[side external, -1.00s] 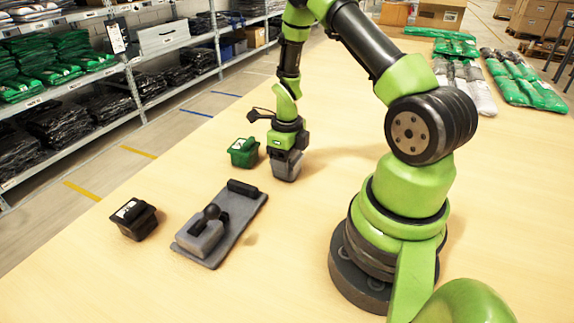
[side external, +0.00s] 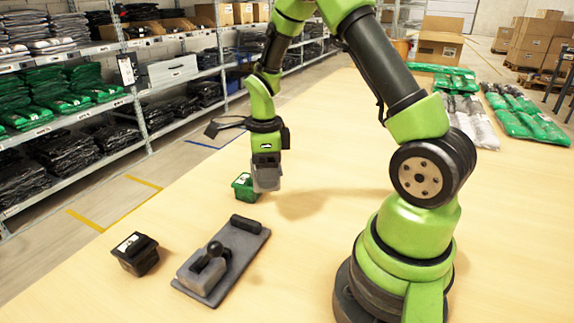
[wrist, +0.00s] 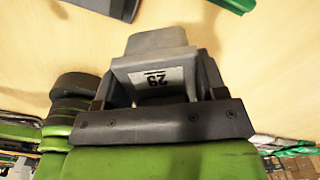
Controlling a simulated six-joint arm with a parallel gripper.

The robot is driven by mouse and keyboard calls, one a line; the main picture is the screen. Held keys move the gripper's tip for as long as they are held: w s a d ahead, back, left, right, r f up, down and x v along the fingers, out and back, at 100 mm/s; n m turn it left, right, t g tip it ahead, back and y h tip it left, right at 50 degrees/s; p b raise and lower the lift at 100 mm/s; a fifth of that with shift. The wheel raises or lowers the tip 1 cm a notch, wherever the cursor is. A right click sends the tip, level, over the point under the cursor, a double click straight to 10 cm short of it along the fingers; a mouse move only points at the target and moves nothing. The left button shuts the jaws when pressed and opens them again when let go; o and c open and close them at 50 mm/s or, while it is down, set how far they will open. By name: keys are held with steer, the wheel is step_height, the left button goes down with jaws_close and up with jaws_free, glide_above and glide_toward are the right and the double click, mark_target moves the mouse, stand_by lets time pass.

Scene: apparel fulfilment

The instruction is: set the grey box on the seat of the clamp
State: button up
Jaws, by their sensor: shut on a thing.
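My gripper (side external: 266,168) is shut on the grey box (side external: 266,181) and holds it above the table. In the wrist view the grey box (wrist: 156,45) sits between the fingers, with a white label reading 29 facing the camera. The clamp (side external: 240,243) lies on the table, nearer the camera than my gripper and to its lower left. It has a flat grey plate, a raised grey block with a black knobbed lever, and a black bar at its far end. No box is on it.
A green box (side external: 244,187) stands on the table just left of and below the held box. A black box (side external: 136,254) stands left of the clamp. Bagged green garments (side external: 525,112) lie far off at the right. Table between clamp and my arm's base is clear.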

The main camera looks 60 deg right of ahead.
steer(key=w+a+f+n, duration=0.1)
steer(key=w+a+n, duration=0.1)
steer(key=a+n, duration=0.85)
steer(key=shift+n, duration=0.35)
steer(key=shift+d+f, duration=0.15)
steer(key=shift+f, duration=1.6)
steer(key=shift+d+f, duration=0.1)
steer(key=shift+f, duration=1.6)
steer(key=o, duration=1)
